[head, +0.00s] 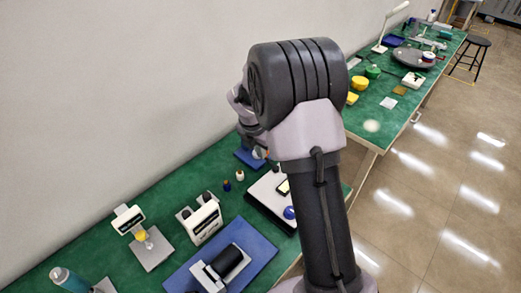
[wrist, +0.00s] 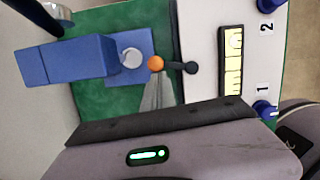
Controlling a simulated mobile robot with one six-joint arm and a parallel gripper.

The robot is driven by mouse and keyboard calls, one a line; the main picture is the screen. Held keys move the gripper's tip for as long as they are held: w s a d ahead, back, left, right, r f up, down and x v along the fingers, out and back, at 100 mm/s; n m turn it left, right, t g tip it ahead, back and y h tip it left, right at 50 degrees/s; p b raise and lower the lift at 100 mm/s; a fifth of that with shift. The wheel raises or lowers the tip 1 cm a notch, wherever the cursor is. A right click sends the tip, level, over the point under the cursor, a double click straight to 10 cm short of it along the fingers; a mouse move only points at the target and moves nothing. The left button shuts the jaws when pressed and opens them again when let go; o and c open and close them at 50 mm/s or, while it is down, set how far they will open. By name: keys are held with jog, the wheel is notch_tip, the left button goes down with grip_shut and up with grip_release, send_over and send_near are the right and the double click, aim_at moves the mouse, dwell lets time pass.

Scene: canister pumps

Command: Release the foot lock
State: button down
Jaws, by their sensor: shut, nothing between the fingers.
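I cannot tell for sure which part is the foot lock. In the wrist view a blue block-shaped device (wrist: 68,60) stands on a blue base (wrist: 118,85) with a pale round disc (wrist: 132,58). Beside the base is an orange ball (wrist: 156,64). A black ball knob (wrist: 190,67) lies just right of it, over the edge of a white panel. My gripper (wrist: 158,88) shows as a grey taper, shut and empty, its tip by the orange ball; contact cannot be told. In the head view my arm hides most of this spot; part of the blue base (head: 246,160) shows.
The white panel (wrist: 204,25) has a lit display (wrist: 231,60) and blue knobs marked 1 (wrist: 264,109) and 2 (wrist: 268,5).

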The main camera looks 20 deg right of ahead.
jog(key=d+m+p, duration=0.1)
jog(key=m+p, duration=0.1)
jog(key=m+g+p, duration=0.1)
jog(key=m+p, duration=0.1)
jog(key=w+d+m+p, duration=0.1)
jog(key=m+p, duration=0.1)
jog(key=p, duration=0.1)
jog(key=shift+d+r, duration=0.2)
jog(key=shift+d, duration=0.15)
jog(key=shift+d+f+g+p, duration=0.15)
jog(key=shift+d+g+p, duration=0.15)
jog(key=shift+d+p, duration=0.65)
jog(key=shift+a+p, duration=0.2)
jog(key=shift+p, duration=0.25)
jog(key=p+v, duration=0.4)
jog(key=v, duration=1.3)
jog(key=shift+a+p, duration=0.35)
jog(key=shift+s, duration=0.1)
